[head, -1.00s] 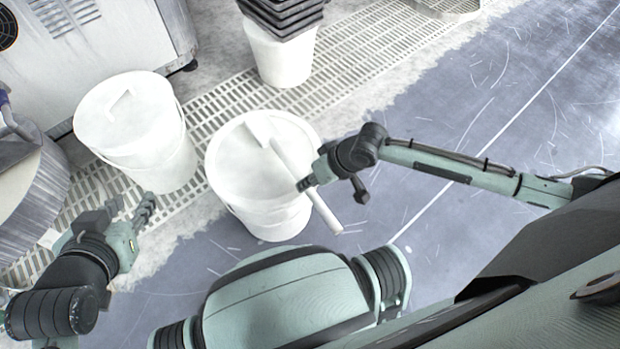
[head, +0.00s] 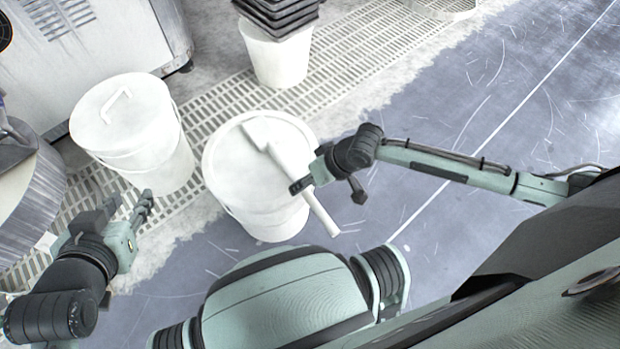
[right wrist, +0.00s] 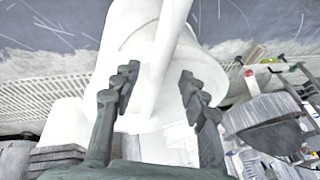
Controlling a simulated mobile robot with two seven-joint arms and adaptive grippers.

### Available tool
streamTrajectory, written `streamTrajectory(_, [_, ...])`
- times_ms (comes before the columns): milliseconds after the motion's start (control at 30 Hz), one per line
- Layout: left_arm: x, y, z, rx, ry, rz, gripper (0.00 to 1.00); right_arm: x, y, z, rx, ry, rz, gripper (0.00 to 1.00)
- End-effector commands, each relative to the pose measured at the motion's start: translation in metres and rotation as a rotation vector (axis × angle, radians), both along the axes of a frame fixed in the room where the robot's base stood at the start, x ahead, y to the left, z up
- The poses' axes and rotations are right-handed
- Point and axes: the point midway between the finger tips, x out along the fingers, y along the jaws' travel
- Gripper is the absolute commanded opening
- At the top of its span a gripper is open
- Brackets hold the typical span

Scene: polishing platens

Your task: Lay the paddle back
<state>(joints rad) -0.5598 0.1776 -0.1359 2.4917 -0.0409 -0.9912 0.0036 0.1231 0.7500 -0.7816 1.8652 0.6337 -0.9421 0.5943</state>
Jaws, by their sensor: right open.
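The white paddle (head: 289,156) lies across the top of the middle white bucket (head: 262,221). Its broad end is over the bucket's top and its handle sticks out past the near right rim, sloping down. My right gripper (head: 303,185) is beside the handle at that rim. In the right wrist view the right gripper (right wrist: 159,78) is open, with the pale paddle (right wrist: 172,40) showing between its fingers, beyond the tips; contact cannot be told. My left gripper (head: 146,205) is away to the left, near the left bucket, with nothing visible in it; its finger gap is unclear.
A lidded white bucket (head: 140,140) stands left of the middle one. A white bucket (head: 277,62) with stacked black trays (head: 280,14) stands behind. A metal machine (head: 95,45) is at the back left. The grey floor (head: 500,110) at right is clear.

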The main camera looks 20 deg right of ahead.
Motion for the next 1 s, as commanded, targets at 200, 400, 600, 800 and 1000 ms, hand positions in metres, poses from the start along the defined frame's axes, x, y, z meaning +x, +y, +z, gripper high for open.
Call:
streamTrajectory(200, [0.000, 0.000, 0.000, 0.000, 0.000, 0.000, 0.35, -0.008, -0.009, 0.024, 0.000, -0.003, 0.002, 0.44])
streamTrajectory(400, [0.000, 0.000, 0.000, 0.000, 0.000, 0.000, 0.35, -0.021, -0.024, 0.063, -0.002, -0.004, 0.002, 0.44])
streamTrajectory(600, [0.000, 0.000, 0.000, 0.000, 0.000, 0.000, 0.35, -0.032, -0.035, 0.093, -0.001, -0.002, 0.001, 0.44])
streamTrajectory(800, [0.000, 0.000, 0.000, 0.000, 0.000, 0.000, 0.35, -0.036, -0.039, 0.106, 0.000, -0.002, -0.001, 0.44])
streamTrajectory(1000, [0.000, 0.000, 0.000, 0.000, 0.000, 0.000, 0.35, -0.037, -0.039, 0.107, 0.001, -0.002, 0.000, 0.44])
